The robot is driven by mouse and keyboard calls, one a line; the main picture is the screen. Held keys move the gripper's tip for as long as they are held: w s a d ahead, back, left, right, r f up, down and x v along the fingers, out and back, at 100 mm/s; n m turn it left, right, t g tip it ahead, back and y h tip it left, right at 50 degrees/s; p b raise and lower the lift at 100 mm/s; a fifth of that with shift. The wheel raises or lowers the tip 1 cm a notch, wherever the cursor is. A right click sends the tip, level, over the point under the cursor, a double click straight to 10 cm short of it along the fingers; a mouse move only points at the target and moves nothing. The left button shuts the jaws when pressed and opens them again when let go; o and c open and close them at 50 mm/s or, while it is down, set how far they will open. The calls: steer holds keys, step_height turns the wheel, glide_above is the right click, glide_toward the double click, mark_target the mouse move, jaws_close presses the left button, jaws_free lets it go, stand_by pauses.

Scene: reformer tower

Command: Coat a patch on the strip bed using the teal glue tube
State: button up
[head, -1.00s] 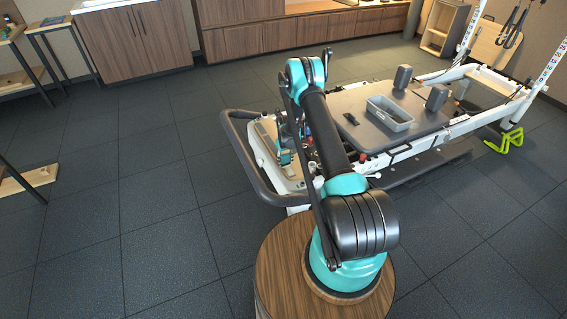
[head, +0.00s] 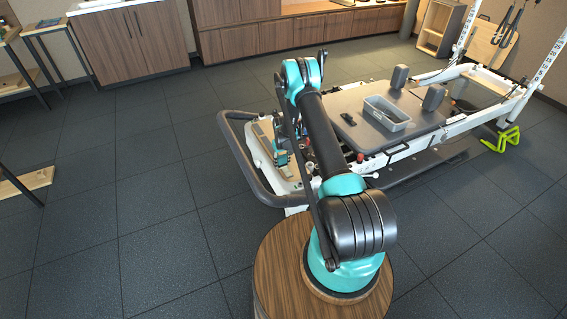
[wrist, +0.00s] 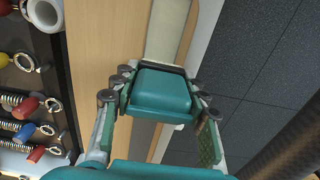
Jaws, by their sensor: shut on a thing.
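My gripper (wrist: 160,110) is shut on the teal glue tube (wrist: 162,92), a blocky teal body with a dark far end, held between the two fingertips. The dark end is over a pale grey strip, which looks like the strip bed (wrist: 168,30), on a light wooden board (wrist: 110,50). I cannot tell whether the tube touches the strip, and no coated patch can be made out. In the head view my gripper (head: 283,156) is low over the near left end of the reformer, partly hidden by my arm.
Springs with coloured ends (wrist: 25,130) lie left of the board in the wrist view. The reformer's grey bar (head: 232,150) curves around its left end. A grey tray (head: 388,113) sits on the carriage (head: 350,98).

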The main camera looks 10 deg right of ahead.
mark_target(280, 157)
steer(key=shift+s+a, duration=0.2)
steer(key=shift+a, duration=0.3)
steer(key=shift+w+d, duration=0.25)
steer(key=shift+d, duration=0.5)
steer(key=shift+w+d, duration=0.25)
steer(key=shift+d, duration=0.5)
steer(key=shift+s+a, duration=0.25)
steer(key=shift+a, duration=0.55)
steer(key=shift+s+a, duration=0.25)
steer(key=shift+a, duration=0.5)
steer(key=shift+r, duration=0.15)
steer(key=shift+r, duration=2.9)
steer(key=shift+r, duration=0.1)
